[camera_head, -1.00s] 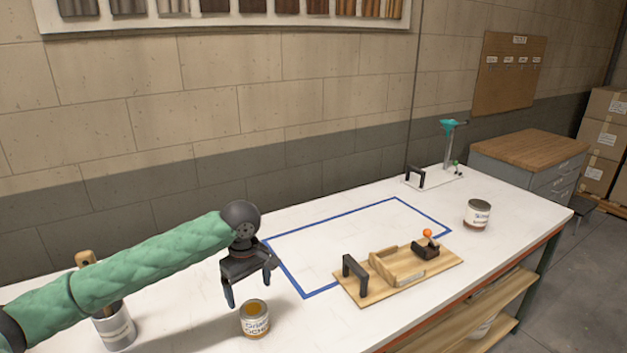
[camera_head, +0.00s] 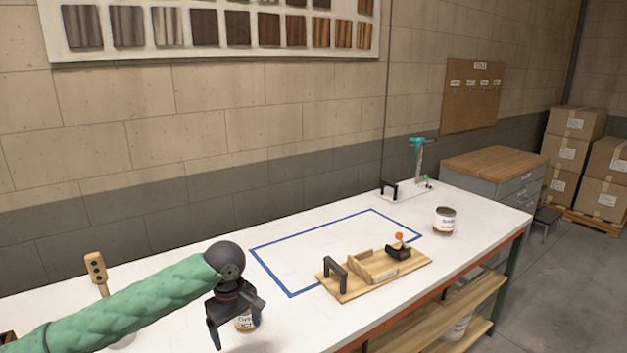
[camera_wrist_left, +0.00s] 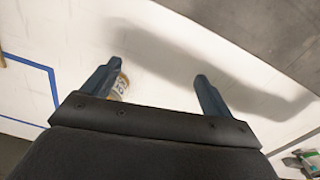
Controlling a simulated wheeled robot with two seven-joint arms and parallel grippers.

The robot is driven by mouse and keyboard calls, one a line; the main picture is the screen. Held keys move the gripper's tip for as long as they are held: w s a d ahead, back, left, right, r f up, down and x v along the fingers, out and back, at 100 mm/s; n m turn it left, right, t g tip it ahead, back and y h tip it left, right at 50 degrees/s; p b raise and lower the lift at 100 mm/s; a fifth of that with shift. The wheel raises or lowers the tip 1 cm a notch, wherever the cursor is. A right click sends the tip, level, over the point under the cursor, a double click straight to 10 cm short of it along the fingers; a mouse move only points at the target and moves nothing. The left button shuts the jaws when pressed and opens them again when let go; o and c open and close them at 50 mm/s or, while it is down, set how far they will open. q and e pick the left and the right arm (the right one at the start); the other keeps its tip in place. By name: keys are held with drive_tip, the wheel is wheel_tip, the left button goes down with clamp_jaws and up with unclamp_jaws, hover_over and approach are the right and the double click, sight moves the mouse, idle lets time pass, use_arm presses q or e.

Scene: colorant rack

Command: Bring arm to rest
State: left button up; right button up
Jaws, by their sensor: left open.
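My left arm comes in from the left in a green sleeve in the head view. Its left gripper (camera_head: 236,335) hangs over the near part of the white table, jaws apart and empty. A small labelled can (camera_head: 245,322) stands on the table behind the gripper, partly hidden by it. In the left wrist view the open fingers of the left gripper (camera_wrist_left: 155,82) point at the bare table, and the can (camera_wrist_left: 122,84) shows beside the left finger, partly covered by it. My right gripper is in neither view.
A blue-taped rectangle (camera_head: 268,272) marks the table. A wooden fixture (camera_head: 350,290) with a black handle lies at its near edge. Another can (camera_head: 444,221) stands right of the tape. A wooden-handled tool (camera_head: 96,268) rises behind my arm. The taped area is mostly clear.

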use_arm(q)
drive_tip(key=s+d+f+m+t+h, duration=0.35)
drive_tip(key=s+d+f+m, duration=0.55)
drive_tip(key=s+f, duration=0.4)
drive_tip(key=s+a+f+m+y, duration=0.15)
drive_tip(key=s+a+f, duration=0.35)
drive_tip(key=s, duration=0.6)
drive_tip(key=s+a+f+y, duration=0.2)
drive_tip(key=s+a+f, duration=0.1)
drive_tip(key=s+a, duration=0.6)
drive_tip(key=d+f, duration=0.3)
drive_tip(key=f, duration=1.5)
drive_tip(key=s+f+g, duration=0.1)
drive_tip(key=s+f, duration=0.2)
drive_tip(key=f, duration=0.9)
drive_tip(key=s+d+f+g, duration=0.1)
drive_tip(key=s+f, duration=0.2)
drive_tip(key=f, duration=1)
drive_tip(key=shift+s+d, duration=0.2)
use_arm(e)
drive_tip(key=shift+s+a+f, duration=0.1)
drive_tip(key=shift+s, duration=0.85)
